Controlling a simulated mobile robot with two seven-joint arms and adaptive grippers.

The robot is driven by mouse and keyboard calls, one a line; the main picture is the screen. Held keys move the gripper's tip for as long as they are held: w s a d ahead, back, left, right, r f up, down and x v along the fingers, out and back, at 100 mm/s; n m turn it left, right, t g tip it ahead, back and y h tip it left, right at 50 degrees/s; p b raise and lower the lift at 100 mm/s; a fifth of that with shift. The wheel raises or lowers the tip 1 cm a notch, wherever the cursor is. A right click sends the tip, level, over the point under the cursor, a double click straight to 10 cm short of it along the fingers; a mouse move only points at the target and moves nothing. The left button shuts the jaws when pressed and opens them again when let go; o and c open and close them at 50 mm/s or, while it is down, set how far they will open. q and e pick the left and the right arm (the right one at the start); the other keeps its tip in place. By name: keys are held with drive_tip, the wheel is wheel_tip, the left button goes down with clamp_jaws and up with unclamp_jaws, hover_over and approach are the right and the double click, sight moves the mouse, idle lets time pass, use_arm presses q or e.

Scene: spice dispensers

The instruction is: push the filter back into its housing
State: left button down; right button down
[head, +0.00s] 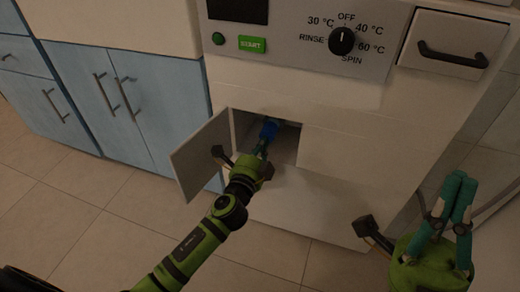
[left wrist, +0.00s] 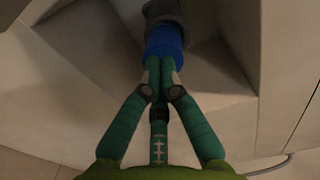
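The filter shows as a blue knob (head: 269,129) inside the open compartment low on the washing machine's front. In the left wrist view the blue part (left wrist: 164,40) has a dark grey, round piece behind it. My left gripper (head: 264,143) reaches into the compartment. Its fingertips (left wrist: 163,68) are together, with no gap visible between them, and meet the near end of the blue part. The housing opening behind the filter is mostly hidden. My right gripper (head: 462,180) is at the lower right, away from the machine's compartment, its fingers together and empty.
The compartment's small door (head: 202,158) stands open on the left, close to my left gripper. The washing machine's panel (head: 300,42) with dial and drawer is above. Blue cabinets (head: 125,100) stand at the left. The tiled floor (head: 120,215) in front is clear.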

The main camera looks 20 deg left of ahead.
use_arm(q)
drive_tip(key=shift+w, duration=0.3)
idle(0.4)
drive_tip(key=shift+s+a+p, duration=0.1)
drive_tip(key=shift+s+p, duration=0.2)
drive_tip(key=shift+s, duration=2.25)
